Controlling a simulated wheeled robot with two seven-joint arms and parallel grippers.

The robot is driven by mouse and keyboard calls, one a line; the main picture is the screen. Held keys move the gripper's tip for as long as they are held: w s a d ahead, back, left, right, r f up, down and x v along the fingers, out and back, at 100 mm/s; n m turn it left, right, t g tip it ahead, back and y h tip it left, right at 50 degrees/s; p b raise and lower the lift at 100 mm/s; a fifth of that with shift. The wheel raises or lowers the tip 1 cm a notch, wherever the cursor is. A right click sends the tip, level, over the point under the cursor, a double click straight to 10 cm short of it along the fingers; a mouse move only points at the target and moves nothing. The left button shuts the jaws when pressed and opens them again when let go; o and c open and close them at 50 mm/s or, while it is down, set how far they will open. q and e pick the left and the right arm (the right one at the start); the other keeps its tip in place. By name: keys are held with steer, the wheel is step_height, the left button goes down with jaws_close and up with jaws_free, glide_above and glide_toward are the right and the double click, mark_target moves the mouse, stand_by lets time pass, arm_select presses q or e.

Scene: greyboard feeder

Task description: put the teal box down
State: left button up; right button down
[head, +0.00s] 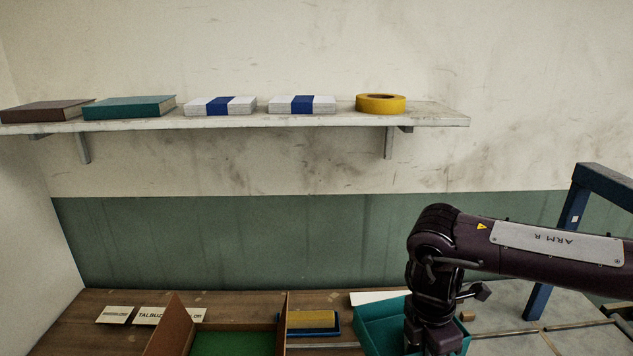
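The teal box (378,322) is at the bottom of the head view, right of centre, by the right end of the brown worktop. It looks open at the top, and its lower part is cut off by the picture edge. My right arm comes in from the right and bends down over the box. Its wrist hides the middle of the box. The fingers of my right gripper are out of sight below the edge, so I cannot tell whether they hold the box or whether it rests on the worktop. My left gripper is not in view.
A brown tray (286,313) with a green floor stands left of the box. A yellow block on a blue base (311,321) lies between them. A blue frame (577,215) rises at the right. A wall shelf (440,117) holds books, banded stacks and yellow tape.

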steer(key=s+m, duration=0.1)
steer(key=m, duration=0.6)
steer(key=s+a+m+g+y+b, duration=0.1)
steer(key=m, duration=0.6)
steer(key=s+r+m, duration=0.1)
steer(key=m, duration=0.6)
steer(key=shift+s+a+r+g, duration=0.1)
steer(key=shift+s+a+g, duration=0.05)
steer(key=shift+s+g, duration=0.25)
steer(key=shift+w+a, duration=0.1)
